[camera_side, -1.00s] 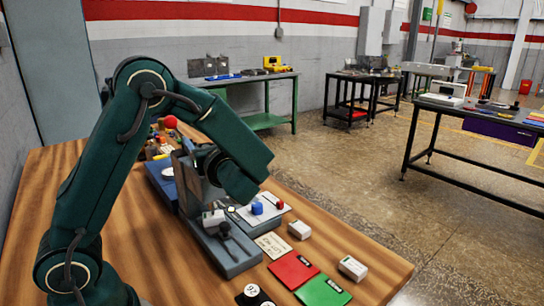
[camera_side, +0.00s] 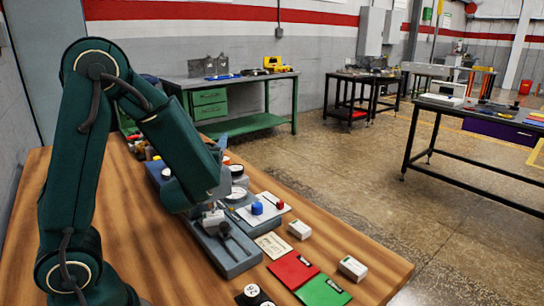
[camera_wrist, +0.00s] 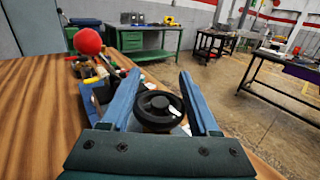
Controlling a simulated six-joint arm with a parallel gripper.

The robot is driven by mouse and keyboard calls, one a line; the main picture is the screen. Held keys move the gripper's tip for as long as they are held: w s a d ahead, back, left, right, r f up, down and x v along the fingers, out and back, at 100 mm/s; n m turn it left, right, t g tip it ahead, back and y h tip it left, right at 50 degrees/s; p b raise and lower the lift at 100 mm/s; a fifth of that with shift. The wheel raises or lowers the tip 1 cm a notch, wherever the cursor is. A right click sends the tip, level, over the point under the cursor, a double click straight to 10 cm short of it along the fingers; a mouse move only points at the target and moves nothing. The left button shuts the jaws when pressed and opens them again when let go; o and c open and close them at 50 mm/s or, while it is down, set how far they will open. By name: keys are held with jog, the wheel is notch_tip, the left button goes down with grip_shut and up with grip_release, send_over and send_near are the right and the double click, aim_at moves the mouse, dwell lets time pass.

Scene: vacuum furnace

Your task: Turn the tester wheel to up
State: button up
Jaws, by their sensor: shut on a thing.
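The tester wheel (camera_wrist: 158,106) is a black round handwheel with a raised hub, with a small white mark at its right side in the wrist view. My gripper (camera_wrist: 160,82) has its two blue fingers on either side of the wheel, shut on it. In the side view my wrist hangs low over the blue-grey tester bench, and it hides the wheel and most of the fingers.
A red ball (camera_wrist: 88,41) stands up at the left in the wrist view. A grey-blue base with a black lever (camera_side: 230,250) lies in front of my wrist. Red (camera_side: 293,269) and green (camera_side: 323,291) pads and white boxes lie at the table's front right.

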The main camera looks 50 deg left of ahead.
jog(key=shift+r, duration=0.1)
jog(key=o, duration=1.4)
jog(key=shift+v, duration=2.55)
